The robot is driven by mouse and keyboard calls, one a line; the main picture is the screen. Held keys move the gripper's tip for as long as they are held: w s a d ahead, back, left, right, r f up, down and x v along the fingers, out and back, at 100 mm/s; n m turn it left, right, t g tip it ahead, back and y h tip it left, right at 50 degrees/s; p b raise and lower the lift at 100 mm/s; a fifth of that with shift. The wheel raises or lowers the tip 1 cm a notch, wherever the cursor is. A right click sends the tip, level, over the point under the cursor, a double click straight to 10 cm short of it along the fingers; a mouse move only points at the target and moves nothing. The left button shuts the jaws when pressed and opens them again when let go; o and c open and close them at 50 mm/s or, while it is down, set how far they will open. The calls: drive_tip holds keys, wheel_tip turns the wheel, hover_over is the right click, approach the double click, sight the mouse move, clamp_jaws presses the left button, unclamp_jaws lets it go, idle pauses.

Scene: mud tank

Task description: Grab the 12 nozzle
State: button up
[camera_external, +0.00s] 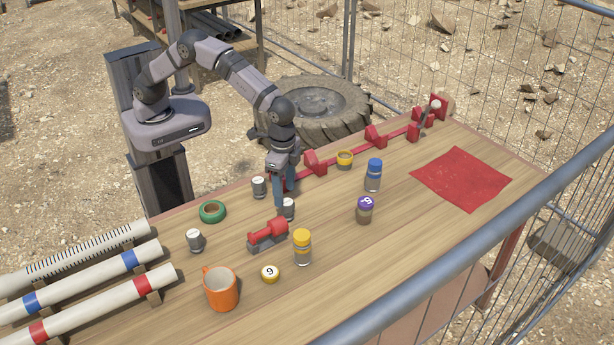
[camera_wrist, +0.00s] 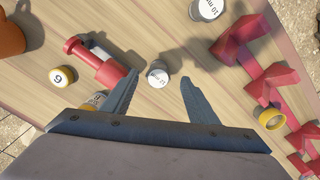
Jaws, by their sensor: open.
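The 12 nozzle (camera_wrist: 158,75) is a small grey cylinder with a white top; its partly legible label looks like 12 mm. In the wrist view it stands upright between my gripper's fingertips (camera_wrist: 158,84), a little beyond them. My gripper (camera_external: 284,200) is open, pointing down over the table, with nothing held. In the external view the nozzle (camera_external: 289,208) is partly hidden behind a finger. A similar nozzle marked 10 mm (camera_wrist: 207,9) stands near the top of the wrist view. I cannot tell whether the fingers touch the nozzle.
A red-and-grey clamp-like tool (camera_external: 268,236) lies close by, with a yellow-capped jar (camera_external: 302,248) beyond it. Another nozzle (camera_external: 195,241), green tape (camera_external: 212,211) and an orange mug (camera_external: 221,290) stand to the left. A red rail (camera_external: 345,154) lines the back edge.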

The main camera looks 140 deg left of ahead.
sight(286, 202)
drive_tip(key=shift+w+f+p, duration=0.2)
drive_tip(key=shift+f+p, duration=0.95)
drive_tip(key=shift+f, duration=1.45)
drive_tip(key=shift+c, duration=0.6)
drive_tip(key=c, duration=1.1)
